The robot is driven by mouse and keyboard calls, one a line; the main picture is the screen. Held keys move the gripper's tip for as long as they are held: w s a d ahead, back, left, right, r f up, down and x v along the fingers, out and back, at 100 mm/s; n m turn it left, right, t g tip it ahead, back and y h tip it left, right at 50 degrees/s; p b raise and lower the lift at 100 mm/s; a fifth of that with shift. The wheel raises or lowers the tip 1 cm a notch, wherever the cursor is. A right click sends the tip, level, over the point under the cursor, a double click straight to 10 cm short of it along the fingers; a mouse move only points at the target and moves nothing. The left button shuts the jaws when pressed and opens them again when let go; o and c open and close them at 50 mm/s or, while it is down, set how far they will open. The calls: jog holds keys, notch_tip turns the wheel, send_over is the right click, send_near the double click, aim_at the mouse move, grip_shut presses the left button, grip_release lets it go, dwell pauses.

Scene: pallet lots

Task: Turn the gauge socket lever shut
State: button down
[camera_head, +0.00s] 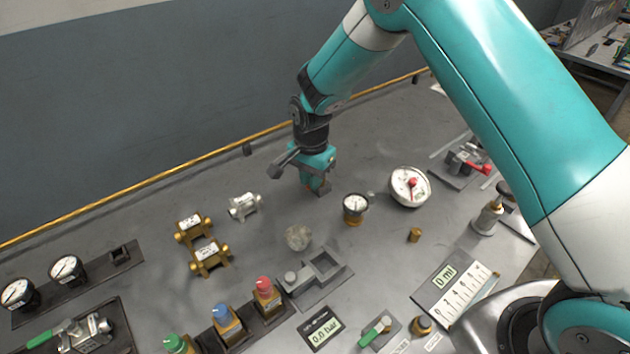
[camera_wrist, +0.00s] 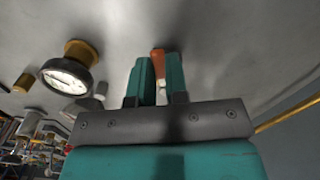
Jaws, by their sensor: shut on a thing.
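My gripper (camera_head: 318,190) points down over the bench behind the small gauge. In the wrist view its two teal fingers (camera_wrist: 160,80) are shut on a small orange-brown piece (camera_wrist: 158,57) with a pale end. The head view hides most of this piece. A red-handled lever (camera_head: 478,168) sits on a grey fitting at the right. A green-handled lever (camera_head: 50,335) sits on a metal body at the bottom left. A smaller green handle (camera_head: 376,330) lies at the bottom centre. I cannot tell which is the gauge socket lever. My gripper is apart from all three.
A brass-based gauge (camera_head: 355,207) and a white dial gauge (camera_head: 409,186) stand right of my gripper. Brass fittings (camera_head: 207,255) and a silver fitting (camera_head: 243,206) are left. A grey socket block (camera_head: 318,275) and coloured knobs are in front. Bare bench lies around my gripper.

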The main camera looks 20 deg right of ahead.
jog(key=shift+w+a+m, duration=0.15)
jog(key=shift+w+m, duration=0.15)
jog(key=shift+m, duration=0.6)
jog(key=shift+w+a+m, duration=0.1)
jog(key=shift+w+m, duration=0.15)
jog(key=shift+m, duration=0.65)
jog(key=c, duration=1.1)
grip_release()
jog(key=shift+b, duration=0.3)
notch_tip(320, 180, up, 18)
jog(key=shift+f+b, duration=0.25)
jog(key=shift+b, duration=0.9)
